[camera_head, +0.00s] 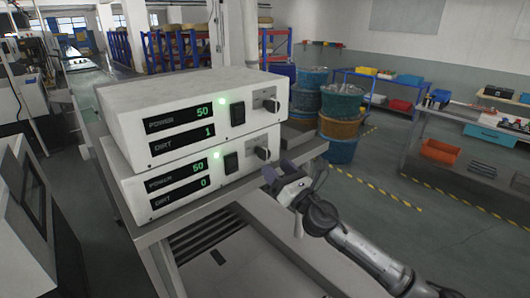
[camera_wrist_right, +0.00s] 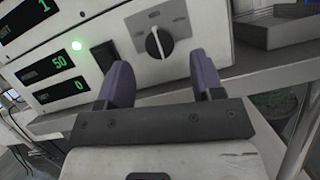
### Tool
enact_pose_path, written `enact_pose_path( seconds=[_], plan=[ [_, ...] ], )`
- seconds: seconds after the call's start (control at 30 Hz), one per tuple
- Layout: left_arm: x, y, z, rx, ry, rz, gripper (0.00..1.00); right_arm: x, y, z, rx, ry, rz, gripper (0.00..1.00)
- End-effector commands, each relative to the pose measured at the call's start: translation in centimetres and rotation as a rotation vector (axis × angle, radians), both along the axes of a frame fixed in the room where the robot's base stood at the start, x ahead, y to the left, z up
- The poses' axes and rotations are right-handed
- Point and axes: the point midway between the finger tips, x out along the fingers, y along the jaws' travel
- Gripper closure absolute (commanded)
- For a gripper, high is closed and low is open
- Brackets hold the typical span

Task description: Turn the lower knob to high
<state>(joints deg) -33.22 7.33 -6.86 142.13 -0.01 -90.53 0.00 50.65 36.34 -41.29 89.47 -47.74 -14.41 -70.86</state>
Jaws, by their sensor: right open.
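Two white control boxes are stacked on a metal shelf. The lower box (camera_head: 128,178) reads power 50 and dirt 0, with a green light on. Its lower knob (camera_head: 262,153) is at the right end of its front; in the right wrist view the dark knob (camera_wrist_right: 158,43) sits on a grey dial plate, its white mark roughly upward. My right gripper (camera_head: 277,175) is open and empty, just below and in front of this knob. In the wrist view its purple fingers (camera_wrist_right: 165,82) are spread below the knob, apart from it. My left gripper is not in view.
The upper box (camera_head: 160,97) has its own knob (camera_head: 271,105) above and reads power 50, dirt 1. A black switch (camera_head: 231,162) is left of the lower knob. The shelf edge (camera_head: 215,194) runs below the boxes. Barrels (camera_head: 339,128) stand behind, right.

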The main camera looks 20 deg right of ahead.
Motion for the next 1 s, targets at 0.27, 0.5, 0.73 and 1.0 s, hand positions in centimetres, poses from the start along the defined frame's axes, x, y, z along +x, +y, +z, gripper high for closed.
enact_pose_path(
  seconds=[0.27,0.5,0.73,1.0],
  plan=[
    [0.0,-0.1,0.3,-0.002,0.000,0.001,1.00,3.6,1.3,1.6,0.002,0.000,0.000,0.39],
    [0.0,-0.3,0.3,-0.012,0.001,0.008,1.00,5.0,1.7,2.2,0.002,0.000,0.001,0.39],
    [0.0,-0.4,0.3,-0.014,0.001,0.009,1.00,5.2,1.8,2.2,0.001,0.001,0.002,0.39],
    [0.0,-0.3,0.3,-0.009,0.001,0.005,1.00,5.2,1.8,2.2,0.001,0.000,0.002,0.51]
  ],
)
